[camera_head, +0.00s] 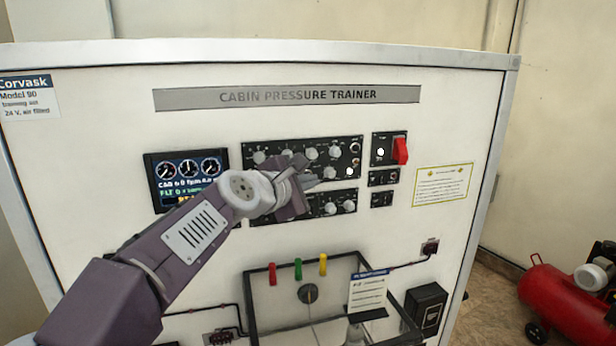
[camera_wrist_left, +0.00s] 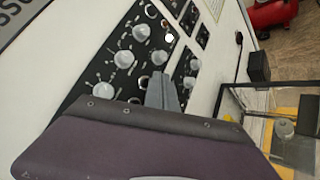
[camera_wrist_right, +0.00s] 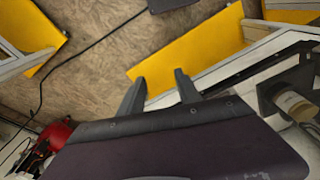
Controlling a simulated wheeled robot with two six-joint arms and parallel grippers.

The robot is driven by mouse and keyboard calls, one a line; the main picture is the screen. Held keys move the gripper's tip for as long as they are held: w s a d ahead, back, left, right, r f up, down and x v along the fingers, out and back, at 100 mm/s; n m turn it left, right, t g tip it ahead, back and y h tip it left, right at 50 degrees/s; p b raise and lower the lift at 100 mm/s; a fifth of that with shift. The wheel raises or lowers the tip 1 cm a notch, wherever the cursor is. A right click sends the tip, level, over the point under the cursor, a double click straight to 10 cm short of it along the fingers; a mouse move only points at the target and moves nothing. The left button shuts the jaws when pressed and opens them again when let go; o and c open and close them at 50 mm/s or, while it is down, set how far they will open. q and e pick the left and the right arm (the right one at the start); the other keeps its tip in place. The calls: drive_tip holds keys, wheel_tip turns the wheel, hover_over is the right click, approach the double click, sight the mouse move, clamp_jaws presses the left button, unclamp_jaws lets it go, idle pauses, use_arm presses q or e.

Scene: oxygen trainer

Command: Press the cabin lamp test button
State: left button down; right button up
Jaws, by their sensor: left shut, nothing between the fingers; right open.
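The white trainer panel (camera_head: 100,120) fills the middle of the head view. A wide black control panel (camera_head: 250,147) on it carries several grey knobs and, at its lower right, a round white button (camera_head: 349,171). That button also shows in the left wrist view (camera_wrist_left: 169,38). I cannot read which control is the cabin lamp test. My left gripper (camera_head: 304,172) is shut and empty, in front of the control panel and left of the white button; its fingers (camera_wrist_left: 163,90) hide part of the panel. My right gripper (camera_wrist_right: 158,84) is open and empty.
A screen with gauges (camera_head: 186,178) is left of the knobs. A red switch cover (camera_head: 400,151) is at the right. Below are an open frame with coloured clips (camera_head: 298,268) and a black box (camera_head: 427,306). A red compressor (camera_head: 562,305) stands on the floor. Yellow boards (camera_wrist_right: 195,48) lie beyond my right gripper.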

use_arm(q)
drive_tip(key=shift+w, duration=0.1)
drive_tip(key=shift+w+a, duration=0.15)
drive_tip(key=shift+w, duration=0.15)
drive_tip(key=shift+w+a, duration=0.1)
drive_tip(key=shift+w, duration=0.1)
idle(0.4)
drive_tip(key=shift+w+r, duration=0.1)
drive_tip(key=shift+w, duration=0.1)
idle(0.7)
drive_tip(key=shift+s, duration=0.7)
drive_tip(key=shift+s+d, duration=0.1)
drive_tip(key=shift+d, duration=0.1)
